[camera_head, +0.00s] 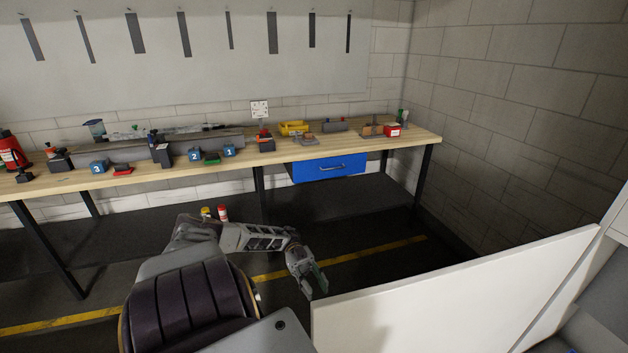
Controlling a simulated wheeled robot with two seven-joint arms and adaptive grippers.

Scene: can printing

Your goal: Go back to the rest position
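My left arm reaches in from the bottom left over the dark floor. Its gripper (312,280) hangs at the end, pointing down and to the right, beside the left end of a white panel. Its fingertips are small and close to the panel's edge, so I cannot tell whether they are apart. I see no object held in it. My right gripper is not in view.
A wooden workbench (360,146) runs along the back wall, with a blue drawer (328,167), numbered blue blocks (195,155) and several tools. A white panel (450,295) stands at the lower right. A yellow line (375,253) crosses the open floor.

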